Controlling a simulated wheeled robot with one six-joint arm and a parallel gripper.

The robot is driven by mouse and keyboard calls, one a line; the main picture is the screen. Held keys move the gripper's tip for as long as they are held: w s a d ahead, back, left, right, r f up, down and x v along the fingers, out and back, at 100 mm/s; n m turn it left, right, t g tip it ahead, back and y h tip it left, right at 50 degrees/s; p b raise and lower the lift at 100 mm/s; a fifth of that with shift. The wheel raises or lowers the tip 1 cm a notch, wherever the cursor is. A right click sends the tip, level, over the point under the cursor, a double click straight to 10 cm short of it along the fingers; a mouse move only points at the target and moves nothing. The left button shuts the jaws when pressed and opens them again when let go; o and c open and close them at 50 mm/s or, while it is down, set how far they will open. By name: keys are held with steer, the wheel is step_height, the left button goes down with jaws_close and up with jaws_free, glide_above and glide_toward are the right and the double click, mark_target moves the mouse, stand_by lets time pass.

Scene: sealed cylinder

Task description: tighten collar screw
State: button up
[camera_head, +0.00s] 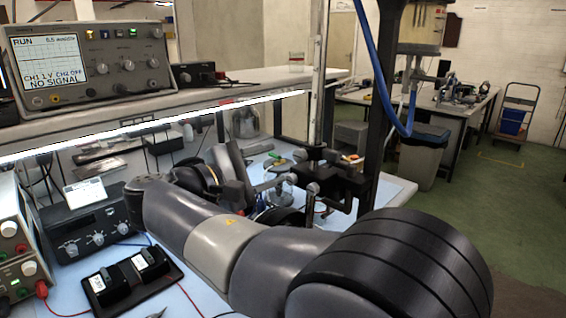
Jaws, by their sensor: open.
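A dark clamp collar (314,153) sits on an upright metal rod (319,70) at the middle of the head view. Small knobs and screw ends stick out from it, but I cannot tell which one is the collar screw. A clear glass cylinder (281,191) shows partly below and left of the clamp. My gripper (256,192) is open, just left of the clamp and near the glass. My own arm hides much of it, and its fingertips are hard to make out. I cannot tell whether it touches anything.
A shelf (270,79) with a lit front edge carries an oscilloscope (88,62) above the bench. Dark instrument boxes (82,232) and a black tray (132,287) stand at left. A blue hose (374,60) hangs right of the rod. Green floor is open at right.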

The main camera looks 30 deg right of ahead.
mark_target(297, 157)
steer(key=shift+v, duration=2.7)
steer(key=shift+d, duration=0.1)
steer(key=x, duration=1)
steer(key=shift+w+d+p, duration=0.15)
steer(key=shift+d+p, duration=0.15)
steer(key=shift+d, duration=0.1)
steer(key=shift+a, duration=0.1)
